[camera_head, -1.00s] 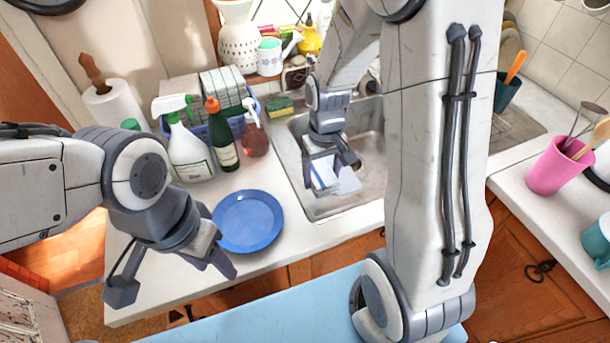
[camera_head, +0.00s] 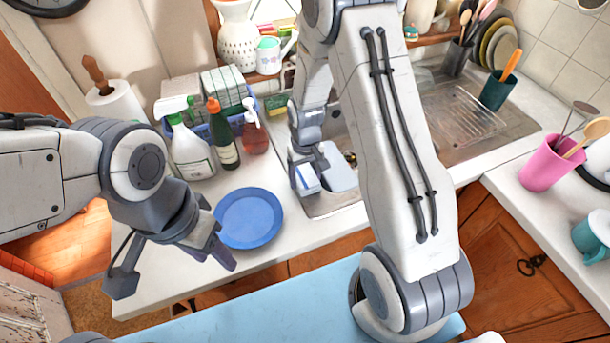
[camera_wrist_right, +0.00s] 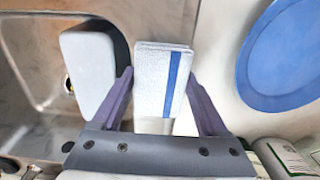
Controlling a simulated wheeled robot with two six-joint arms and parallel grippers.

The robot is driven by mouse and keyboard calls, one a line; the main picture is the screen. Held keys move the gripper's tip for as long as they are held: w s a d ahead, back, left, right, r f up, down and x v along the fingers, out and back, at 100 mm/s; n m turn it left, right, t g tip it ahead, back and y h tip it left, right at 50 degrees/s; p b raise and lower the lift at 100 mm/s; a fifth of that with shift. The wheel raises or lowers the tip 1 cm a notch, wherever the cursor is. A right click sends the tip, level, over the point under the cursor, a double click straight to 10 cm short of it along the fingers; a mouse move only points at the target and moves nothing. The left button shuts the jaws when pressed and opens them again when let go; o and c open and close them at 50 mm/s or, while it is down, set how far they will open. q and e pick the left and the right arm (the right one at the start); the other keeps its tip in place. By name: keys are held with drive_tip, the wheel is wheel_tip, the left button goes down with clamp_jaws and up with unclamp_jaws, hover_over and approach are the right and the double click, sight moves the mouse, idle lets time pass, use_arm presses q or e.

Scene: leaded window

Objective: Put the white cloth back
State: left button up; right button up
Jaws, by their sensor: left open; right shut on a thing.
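The white cloth (camera_head: 308,180) is a folded pad with a blue stripe. My right gripper (camera_head: 309,172) is shut on it over the left rim of the sink. In the right wrist view the cloth (camera_wrist_right: 160,80) sits between the two fingers of my right gripper (camera_wrist_right: 160,88); whether it touches anything below is hard to tell. My left gripper (camera_head: 172,268) is open and empty over the front left of the counter, left of the blue plate.
A pale rounded block (camera_wrist_right: 88,75) is beside the cloth, on the sink side. The blue plate (camera_head: 248,218) lies on the counter (camera_head: 180,220). A spray bottle (camera_head: 190,150), a green bottle (camera_head: 222,138) and a red pump bottle (camera_head: 254,135) stand behind it. The sink (camera_head: 335,206) is partly hidden by my right arm.

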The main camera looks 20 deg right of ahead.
sight(306, 176)
drive_tip(key=shift+f, duration=0.1)
drive_tip(key=o, duration=1.1)
drive_tip(key=s+a+r+n+b, duration=0.1)
drive_tip(key=a+r, duration=0.1)
drive_tip(key=r, duration=0.5)
drive_tip(key=s+a+r+b, duration=0.1)
drive_tip(key=s+a+r, duration=0.1)
drive_tip(key=r, duration=0.6)
drive_tip(key=s+a+r+n, duration=0.1)
drive_tip(key=s+a+n, duration=0.1)
drive_tip(key=s, duration=0.4)
drive_tip(key=s+a+r+n, duration=0.1)
drive_tip(key=s+a+n, duration=0.1)
drive_tip(key=s+a, duration=0.3)
drive_tip(key=s+a+r+n+y, duration=0.1)
drive_tip(key=s+a, duration=0.2)
drive_tip(key=s, duration=0.6)
drive_tip(key=shift+s+a+r+n, duration=0.15)
drive_tip(key=shift+s+r+n, duration=0.1)
drive_tip(key=shift+r+n, duration=0.15)
